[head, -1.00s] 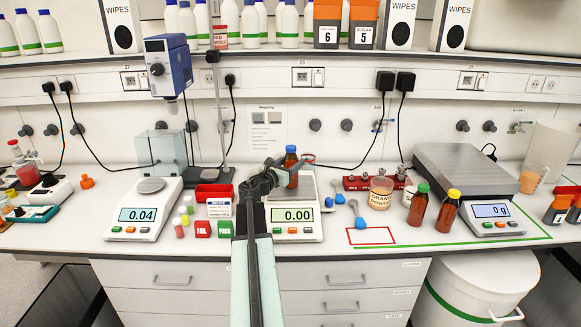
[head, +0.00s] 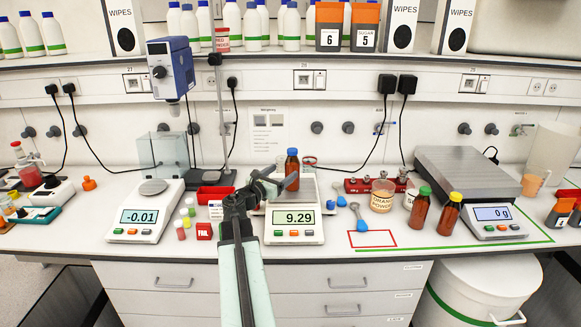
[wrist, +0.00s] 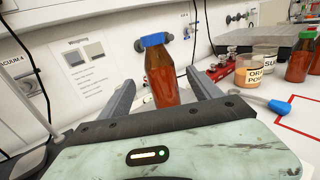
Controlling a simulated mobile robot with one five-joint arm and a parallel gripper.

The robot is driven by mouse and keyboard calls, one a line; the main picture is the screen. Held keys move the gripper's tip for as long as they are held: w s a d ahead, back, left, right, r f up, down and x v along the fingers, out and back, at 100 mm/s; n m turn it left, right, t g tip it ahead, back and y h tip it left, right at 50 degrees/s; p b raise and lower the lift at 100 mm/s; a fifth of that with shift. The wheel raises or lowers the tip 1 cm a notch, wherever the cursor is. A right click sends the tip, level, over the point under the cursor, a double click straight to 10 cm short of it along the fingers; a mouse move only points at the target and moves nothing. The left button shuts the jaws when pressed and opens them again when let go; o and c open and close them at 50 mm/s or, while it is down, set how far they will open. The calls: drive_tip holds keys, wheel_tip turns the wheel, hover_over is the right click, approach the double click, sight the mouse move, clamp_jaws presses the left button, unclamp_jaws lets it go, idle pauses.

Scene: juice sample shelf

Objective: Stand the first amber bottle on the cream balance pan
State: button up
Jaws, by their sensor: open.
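An amber bottle with a blue cap (head: 292,170) stands upright on the pan (head: 308,186) of the middle balance (head: 293,225), whose display reads 9.29. My gripper (head: 280,180) is open at the bottle, reaching in from the front left. In the wrist view the bottle (wrist: 161,82) is between the two spread fingers, with a gap on each side. Its base is hidden behind the gripper body. Two more amber bottles, one green-capped (head: 420,209) and one yellow-capped (head: 447,213), stand on the bench to the right.
A left balance (head: 143,218) reads -0.01, and a larger grey scale (head: 466,180) stands at the right. Blue scoops (head: 360,219), an orange powder jar (head: 382,196) and a red weight block (head: 362,185) are right of the middle balance. A red-outlined rectangle (head: 371,239) on the bench is empty.

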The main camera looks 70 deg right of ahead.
drive_tip(key=v, duration=0.4)
drive_tip(key=shift+w+a, duration=0.1)
drive_tip(key=shift+a, duration=0.1)
